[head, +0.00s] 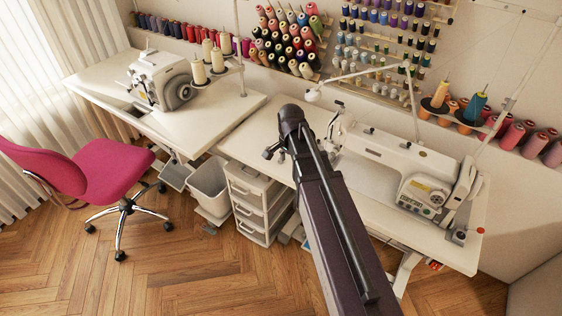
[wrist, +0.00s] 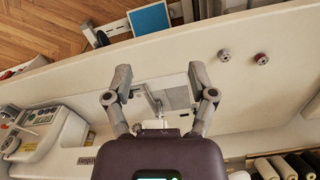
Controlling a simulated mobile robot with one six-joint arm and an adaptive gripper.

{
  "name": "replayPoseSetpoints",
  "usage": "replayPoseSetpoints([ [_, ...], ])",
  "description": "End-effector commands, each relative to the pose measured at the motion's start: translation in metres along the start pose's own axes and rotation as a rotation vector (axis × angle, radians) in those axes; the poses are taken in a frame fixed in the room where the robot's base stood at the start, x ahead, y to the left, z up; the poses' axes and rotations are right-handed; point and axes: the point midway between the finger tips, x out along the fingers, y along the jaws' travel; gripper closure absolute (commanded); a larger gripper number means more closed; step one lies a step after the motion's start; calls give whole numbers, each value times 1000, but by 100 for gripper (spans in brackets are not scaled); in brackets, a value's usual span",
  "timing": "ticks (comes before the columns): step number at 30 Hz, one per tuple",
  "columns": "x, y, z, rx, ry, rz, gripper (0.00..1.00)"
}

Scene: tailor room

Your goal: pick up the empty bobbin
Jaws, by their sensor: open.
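Two small round bobbins lie on the pale table (wrist: 280,90) in the wrist view, to the right of my gripper. In the head view my gripper (head: 274,153) shows over the right table (head: 235,145). I cannot make out the bobbins there.
The white sewing machine (head: 390,155) stands on the right table, close to my arm. A second machine (head: 160,80) stands on the left table. Thread cones (wrist: 275,168) stand at the wrist view's lower right. The table around the bobbins is clear.

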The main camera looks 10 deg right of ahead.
Motion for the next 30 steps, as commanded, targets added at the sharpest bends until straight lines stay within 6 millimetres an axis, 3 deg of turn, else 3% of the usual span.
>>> replayPoseSetpoints([
  [21, -1, -97, -68, 1018, 0, 0, 27],
  [30, -2, -121, -85, 1317, 0, 0, 27],
])
